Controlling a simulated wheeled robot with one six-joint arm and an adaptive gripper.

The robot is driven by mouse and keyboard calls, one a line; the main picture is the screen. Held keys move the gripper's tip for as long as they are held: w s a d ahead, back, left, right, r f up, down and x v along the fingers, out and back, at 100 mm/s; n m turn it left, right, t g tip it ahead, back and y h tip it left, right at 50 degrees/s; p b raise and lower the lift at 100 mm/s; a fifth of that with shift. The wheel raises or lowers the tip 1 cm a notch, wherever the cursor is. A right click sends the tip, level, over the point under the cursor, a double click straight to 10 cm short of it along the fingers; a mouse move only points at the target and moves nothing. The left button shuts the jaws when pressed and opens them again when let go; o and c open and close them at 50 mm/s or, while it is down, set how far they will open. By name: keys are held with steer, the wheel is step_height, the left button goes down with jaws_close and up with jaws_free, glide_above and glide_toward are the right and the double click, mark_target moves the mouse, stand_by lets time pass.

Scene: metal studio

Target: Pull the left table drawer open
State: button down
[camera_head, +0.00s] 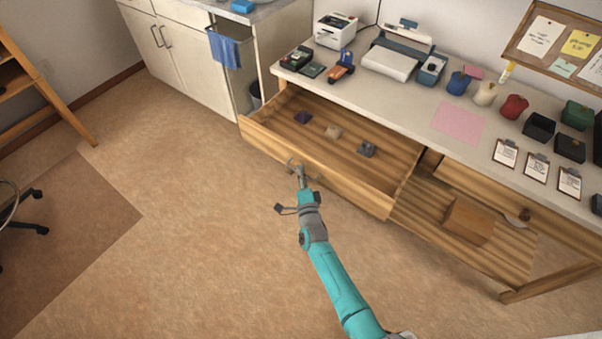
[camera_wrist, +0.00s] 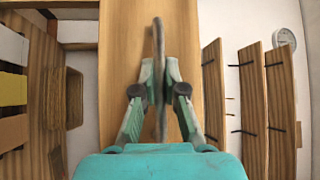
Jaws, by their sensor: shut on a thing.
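The left table drawer (camera_head: 350,192) is pulled out from under the table top, and its inside shows. A small dark purple item (camera_head: 303,117), a beige item (camera_head: 333,132) and a grey item (camera_head: 367,149) lie in it. My gripper (camera_head: 296,165) is at the middle of the drawer's front. In the wrist view my gripper (camera_wrist: 159,92) is shut on a thin grey drawer handle (camera_wrist: 158,45), with a finger on each side. The wooden drawer front (camera_wrist: 120,60) is behind it. The handle is mostly hidden by the fingers in the head view.
The table top (camera_head: 400,110) holds a printer (camera_head: 335,30), a scanner-like device (camera_head: 392,58), cups and clipboards. A brown box (camera_head: 468,220) sits on the lower shelf at right. A cabinet stands at left. The floor (camera_head: 190,220) before the drawer is clear; a chair is far left.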

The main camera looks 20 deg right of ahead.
steer(key=c, duration=1.2)
jaws_free()
steer(key=shift+s+a+f, duration=0.3)
steer(key=shift+s, duration=1.65)
steer(key=shift+s+a+f, duration=0.25)
steer(key=shift+s, duration=1.75)
steer(key=shift+s+a+f, duration=0.3)
steer(key=shift+s, duration=1.65)
